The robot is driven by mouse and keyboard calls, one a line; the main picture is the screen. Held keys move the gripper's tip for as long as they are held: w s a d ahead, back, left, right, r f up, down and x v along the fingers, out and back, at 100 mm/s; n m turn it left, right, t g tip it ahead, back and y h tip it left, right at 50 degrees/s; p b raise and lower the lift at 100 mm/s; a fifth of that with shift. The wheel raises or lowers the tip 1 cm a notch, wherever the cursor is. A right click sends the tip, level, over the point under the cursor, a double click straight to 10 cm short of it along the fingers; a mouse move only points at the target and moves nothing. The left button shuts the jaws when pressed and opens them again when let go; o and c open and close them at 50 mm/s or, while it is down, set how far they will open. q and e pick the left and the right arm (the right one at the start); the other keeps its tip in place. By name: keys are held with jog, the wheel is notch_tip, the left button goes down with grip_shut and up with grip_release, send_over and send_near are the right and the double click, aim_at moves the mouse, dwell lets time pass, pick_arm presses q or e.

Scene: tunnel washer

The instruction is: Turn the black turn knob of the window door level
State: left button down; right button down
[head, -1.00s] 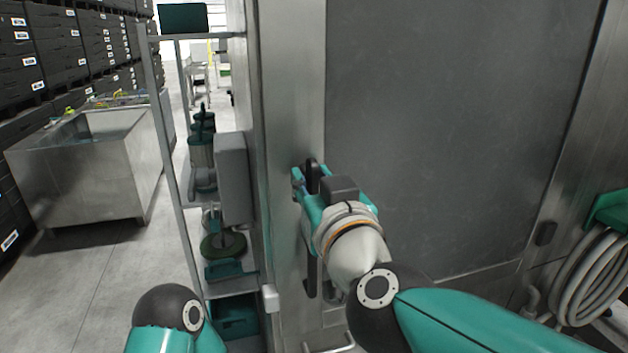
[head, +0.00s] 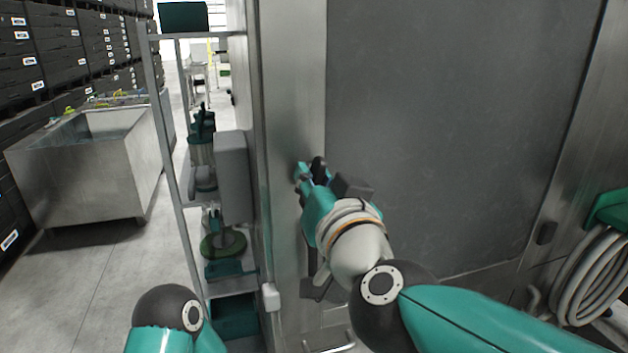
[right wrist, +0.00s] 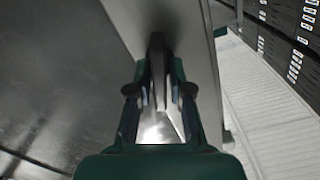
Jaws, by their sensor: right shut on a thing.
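The black turn knob (head: 319,164) is on the metal edge of the large grey door (head: 450,130); only its top end shows in the head view. My right gripper (head: 308,174) is shut on it, and its teal fingers and wrist cover most of the knob. In the right wrist view, the dark knob (right wrist: 156,46) stands between the two fingers of the right gripper (right wrist: 158,85). It looks steep rather than level in the head view, but its exact angle is hard to tell. My left gripper is out of view.
A shelf rack (head: 178,150) with a grey box (head: 233,178) stands just left of the door. A metal tub (head: 90,180) is farther left, before stacked black crates (head: 40,60). A coiled hose (head: 590,275) hangs at the right. Open floor lies at lower left.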

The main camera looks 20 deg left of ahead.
jog(key=m, duration=0.4)
jog(key=shift+w+d+f+b, duration=0.1)
jog(key=shift+d+f+b, duration=0.05)
jog(key=shift+b, duration=0.2)
jog(key=m+b, duration=0.1)
jog(key=m, duration=0.2)
jog(key=shift+f+m, duration=0.1)
jog(key=shift+m, duration=0.2)
jog(key=m+b, duration=0.1)
jog(key=m, duration=0.5)
jog(key=shift+d+f+m+b, duration=0.1)
jog(key=shift+f+m+b, duration=0.1)
jog(key=shift+m+b, duration=0.15)
jog(key=c, duration=1.4)
grip_release()
jog(key=shift+o, duration=1)
jog(key=shift+w, duration=0.15)
